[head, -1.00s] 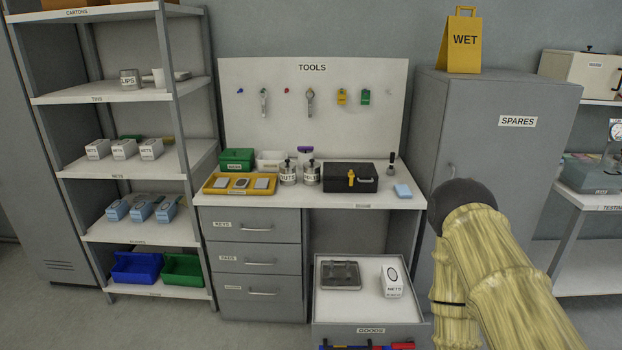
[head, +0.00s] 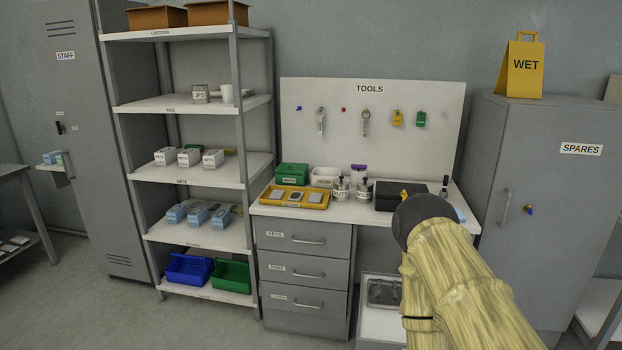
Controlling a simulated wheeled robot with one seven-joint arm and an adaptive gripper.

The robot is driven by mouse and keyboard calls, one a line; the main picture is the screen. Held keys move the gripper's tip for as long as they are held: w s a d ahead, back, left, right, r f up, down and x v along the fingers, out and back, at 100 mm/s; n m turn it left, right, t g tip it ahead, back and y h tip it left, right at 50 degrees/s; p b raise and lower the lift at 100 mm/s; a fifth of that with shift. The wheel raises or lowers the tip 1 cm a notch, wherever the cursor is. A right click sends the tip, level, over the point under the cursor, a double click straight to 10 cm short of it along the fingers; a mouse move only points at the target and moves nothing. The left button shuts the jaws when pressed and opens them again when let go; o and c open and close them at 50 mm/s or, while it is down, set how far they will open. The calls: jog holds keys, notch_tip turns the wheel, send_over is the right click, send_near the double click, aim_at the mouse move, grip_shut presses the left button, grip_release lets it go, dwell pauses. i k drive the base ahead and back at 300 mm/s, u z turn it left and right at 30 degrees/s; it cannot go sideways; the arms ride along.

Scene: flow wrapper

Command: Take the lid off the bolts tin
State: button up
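The bolts tin (head: 363,191) stands upright on the desk, a small pale metal tin with a dark knob on its lid. Its label is small and partly blurred. The lid appears to be on. A similar tin labelled nuts (head: 340,190) stands just left of it, also with a dark knob. My arm reaches in from the lower right, its dark rounded joint in front of the desk's right part. My gripper is not in view.
The black box (head: 390,197) right of the tins is partly hidden by my arm. A yellow tray (head: 282,204) lies to their left, with a green box (head: 291,174) behind. Shelves (head: 205,106) stand left.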

aim_at(364, 181)
jog(key=u, duration=0.85)
jog(key=i, duration=2.35)
jog(key=z, duration=1)
jog(key=i, duration=0.75)
jog(key=z, duration=0.95)
